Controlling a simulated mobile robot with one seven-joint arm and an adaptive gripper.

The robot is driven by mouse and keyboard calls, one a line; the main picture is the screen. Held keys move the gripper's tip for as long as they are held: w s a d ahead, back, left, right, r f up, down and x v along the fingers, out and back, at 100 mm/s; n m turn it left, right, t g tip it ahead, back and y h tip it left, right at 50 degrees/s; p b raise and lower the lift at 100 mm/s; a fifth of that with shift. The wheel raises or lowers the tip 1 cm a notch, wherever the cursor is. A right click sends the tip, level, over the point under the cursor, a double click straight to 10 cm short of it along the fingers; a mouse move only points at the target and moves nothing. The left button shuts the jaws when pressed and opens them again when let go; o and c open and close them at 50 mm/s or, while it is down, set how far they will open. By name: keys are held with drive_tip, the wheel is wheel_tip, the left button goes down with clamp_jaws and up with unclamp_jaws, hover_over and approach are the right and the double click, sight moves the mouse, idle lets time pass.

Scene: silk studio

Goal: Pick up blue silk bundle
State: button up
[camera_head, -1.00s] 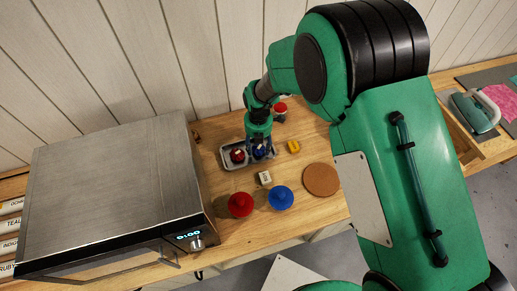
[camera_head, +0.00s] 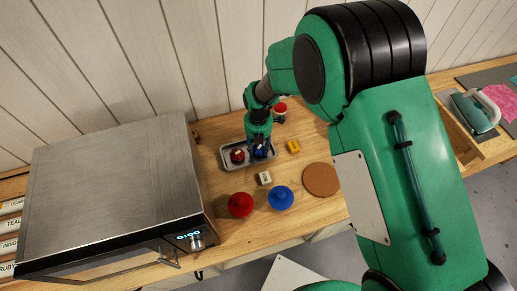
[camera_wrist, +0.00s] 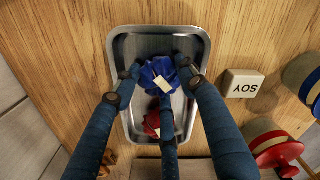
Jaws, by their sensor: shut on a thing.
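The blue silk bundle (camera_wrist: 160,76) with a pale tag lies between my gripper's fingers (camera_wrist: 158,88) in the wrist view, over a shallow metal tray. My gripper (camera_head: 260,150) is shut on it, and in the head view the bundle is mostly hidden by the fingers. The metal tray (camera_wrist: 118,48) is under the gripper. A red silk bundle (camera_head: 237,156) lies in the left part of the tray in the head view; in the wrist view it is partly hidden by a finger. I cannot tell whether the blue bundle touches the tray floor.
A white block marked SOY (camera_wrist: 243,84) sits beside the tray. A red pot (camera_head: 240,204) and a blue pot (camera_head: 281,198) stand in front. A round cork mat (camera_head: 320,180) and a yellow block (camera_head: 293,146) are to the right. A large metal oven (camera_head: 110,195) stands left.

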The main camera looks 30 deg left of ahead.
sight(259, 146)
drive_tip(key=shift+r, duration=0.15)
wheel_tip(259, 146, up, 10)
drive_tip(key=shift+f, duration=0.1)
idle(0.6)
drive_tip(key=shift+f, duration=0.1)
idle(0.4)
